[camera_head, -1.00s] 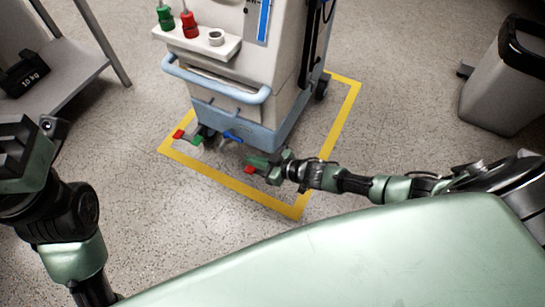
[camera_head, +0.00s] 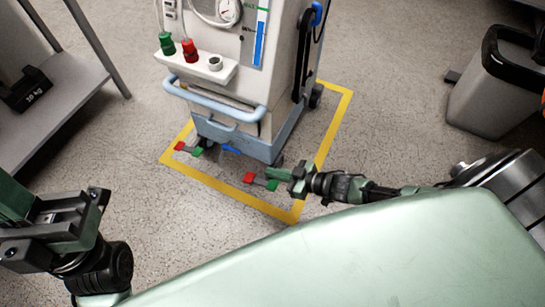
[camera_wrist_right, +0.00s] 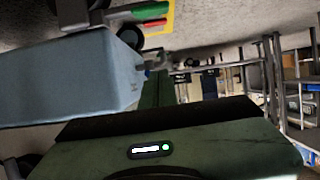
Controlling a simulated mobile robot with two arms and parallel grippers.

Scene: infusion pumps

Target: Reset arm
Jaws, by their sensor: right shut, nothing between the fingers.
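My right gripper (camera_head: 284,175) is low beside the medical machine (camera_head: 235,75), close to the right foot pedal (camera_head: 261,181), which has red and green ends. Its jaws are shut with nothing held. In the right wrist view, its green body (camera_wrist_right: 200,150) fills the bottom and the machine's blue base (camera_wrist_right: 70,85) is at the left. I cannot tell whether the gripper touches the pedal. My left gripper (camera_head: 62,222) is at the lower left, away from the machine; its jaw opening is unclear.
Yellow floor tape (camera_head: 235,200) surrounds the machine. Another red and green pedal (camera_head: 188,148) is at its front left. A grey shelf (camera_head: 75,85) with a black 10 kg weight (camera_head: 28,90) stands left. A grey bin (camera_head: 490,95) stands right. Floor between machine and bin is clear.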

